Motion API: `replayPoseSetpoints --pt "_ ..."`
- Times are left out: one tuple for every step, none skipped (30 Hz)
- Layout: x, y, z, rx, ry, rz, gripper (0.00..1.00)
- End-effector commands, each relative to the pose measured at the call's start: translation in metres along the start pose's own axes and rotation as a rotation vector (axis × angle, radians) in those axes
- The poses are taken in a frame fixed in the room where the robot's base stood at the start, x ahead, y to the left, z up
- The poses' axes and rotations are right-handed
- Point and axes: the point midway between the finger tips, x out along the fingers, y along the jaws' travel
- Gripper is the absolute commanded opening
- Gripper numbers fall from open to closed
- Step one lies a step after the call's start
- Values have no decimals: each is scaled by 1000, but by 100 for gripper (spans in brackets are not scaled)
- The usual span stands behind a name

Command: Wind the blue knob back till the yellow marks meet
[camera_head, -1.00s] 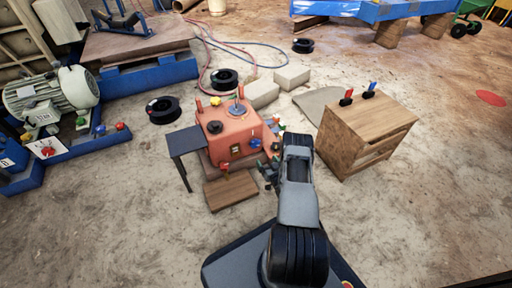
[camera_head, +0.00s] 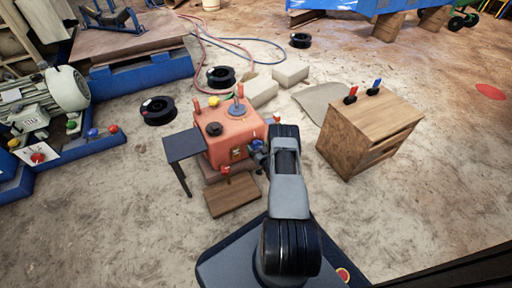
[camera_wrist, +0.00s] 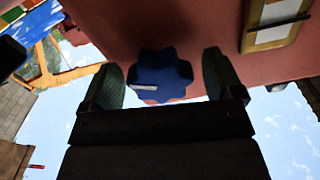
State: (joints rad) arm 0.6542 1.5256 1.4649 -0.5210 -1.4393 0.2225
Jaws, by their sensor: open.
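The blue knob (camera_wrist: 163,72) is lobed and sits on the face of the red box (camera_head: 226,128). It carries one pale, short mark; I cannot make out yellow marks meeting or apart. My gripper (camera_wrist: 162,62) is open, one finger on each side of the knob. Small gaps seem to show between fingers and knob; contact cannot be told. In the head view my gripper (camera_head: 258,150) is at the box's right front, and my arm partly hides that side.
A yellow-framed plate (camera_wrist: 276,24) is beside the knob. A red knob (camera_head: 226,169) is low on the box front. A dark side table (camera_head: 184,146) stands left, a wooden step (camera_head: 232,195) in front, a wooden cabinet (camera_head: 368,132) right. Open floor lies between.

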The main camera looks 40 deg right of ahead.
Motion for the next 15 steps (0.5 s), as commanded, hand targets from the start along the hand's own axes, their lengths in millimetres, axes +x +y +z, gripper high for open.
replayPoseSetpoints --pt "0 1 0 0 0 2 86" --pt "0 1 0 0 0 2 86" --pt "-1 1 0 0 0 2 86" --pt "-1 1 0 0 0 3 86" --pt "-1 1 0 0 0 3 85" --pt "-1 1 0 0 0 2 81" --pt "-1 1 0 0 0 2 78" --pt "-1 1 0 0 0 2 76" --pt "0 1 0 0 0 1 72" --pt "0 0 0 0 0 1 69" --pt "0 0 0 0 0 1 66" --pt "0 0 0 0 0 0 62" --pt "0 0 0 0 0 0 59" --pt "0 0 0 0 0 -1 56" --pt "0 -1 0 0 0 -1 53"
